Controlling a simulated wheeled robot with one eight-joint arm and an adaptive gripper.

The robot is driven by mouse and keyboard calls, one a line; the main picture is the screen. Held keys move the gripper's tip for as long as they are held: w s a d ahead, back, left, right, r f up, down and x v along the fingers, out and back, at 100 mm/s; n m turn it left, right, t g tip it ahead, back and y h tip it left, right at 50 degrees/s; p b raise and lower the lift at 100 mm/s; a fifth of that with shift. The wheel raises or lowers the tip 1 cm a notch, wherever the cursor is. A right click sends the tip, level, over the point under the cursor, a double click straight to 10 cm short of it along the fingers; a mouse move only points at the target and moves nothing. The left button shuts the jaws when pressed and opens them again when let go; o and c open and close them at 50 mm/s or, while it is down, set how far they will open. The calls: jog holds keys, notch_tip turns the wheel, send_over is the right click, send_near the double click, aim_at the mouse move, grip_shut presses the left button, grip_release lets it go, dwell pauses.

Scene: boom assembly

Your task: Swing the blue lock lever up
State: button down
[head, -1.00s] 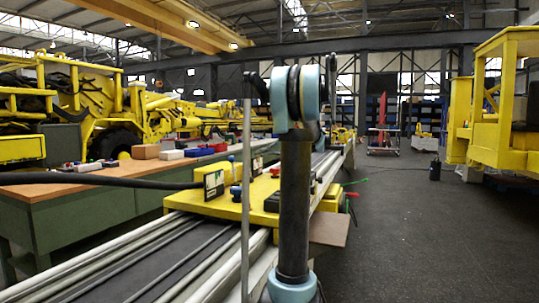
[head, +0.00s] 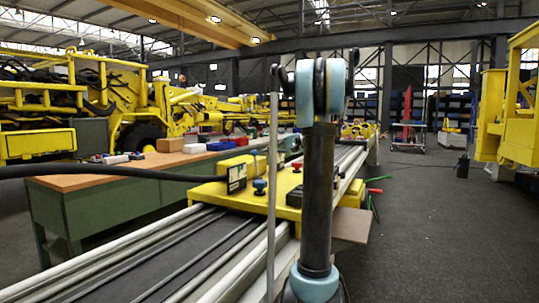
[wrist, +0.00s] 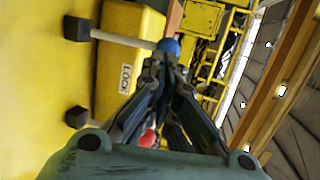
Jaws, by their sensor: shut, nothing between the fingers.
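The blue knob (wrist: 168,45) of the lock lever sits at the end of a pale rod (wrist: 122,38) in the wrist view. The rod runs sideways from a black block (wrist: 76,28) on a yellow surface, beside a "LOCK" label (wrist: 126,78). My gripper (wrist: 166,66) is shut and empty, its fingertips right at the knob in the picture. I cannot tell whether they touch it.
A red ball (wrist: 147,138) shows partly behind my fingers, with a second black block (wrist: 76,117) near it. A wooden-topped workbench (head: 95,179) stands left of the rails in the head view. Open floor (head: 430,235) lies to the right.

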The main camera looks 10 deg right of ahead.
jog(key=shift+w+a+r+g+h, duration=0.2)
jog(key=shift+w+a+h, duration=0.1)
jog(key=shift+w+a, duration=0.25)
jog(key=shift+w+a+r+g+h, duration=0.2)
jog(key=shift+w+a+h, duration=0.15)
jog(key=shift+a, duration=0.35)
